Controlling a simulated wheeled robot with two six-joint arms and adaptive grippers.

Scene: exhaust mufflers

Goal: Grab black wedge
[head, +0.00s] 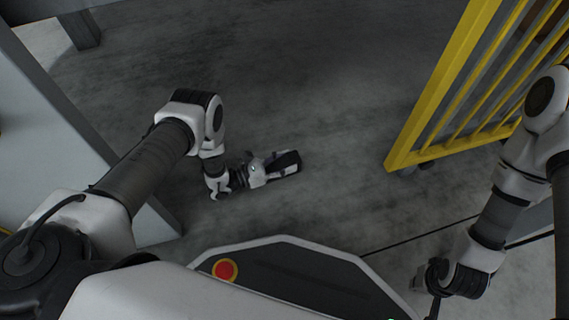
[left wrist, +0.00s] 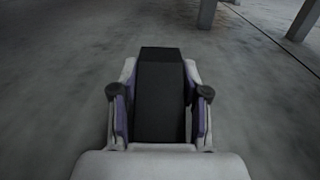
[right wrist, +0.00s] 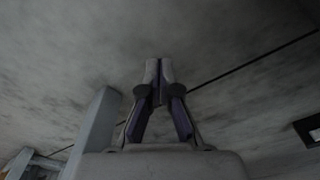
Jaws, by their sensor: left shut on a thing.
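The black wedge (left wrist: 160,98) sits between the two fingers of my left gripper (left wrist: 160,92) in the left wrist view. The fingers press on its left and right sides, and its far end sticks out past them. In the head view my left gripper (head: 279,166) is held out over the grey floor, with the dark wedge (head: 287,160) between its fingers. In the right wrist view my right gripper (right wrist: 159,82) is shut, its fingertips together with nothing between them. In the head view the right gripper is partly cut off at the bottom edge.
A yellow barred frame (head: 430,110) stands at the upper right. A grey-white panel (head: 50,105) stands at the left, beside my left arm. The floor (head: 290,80) between them is clear. A dark line crosses the floor at lower right.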

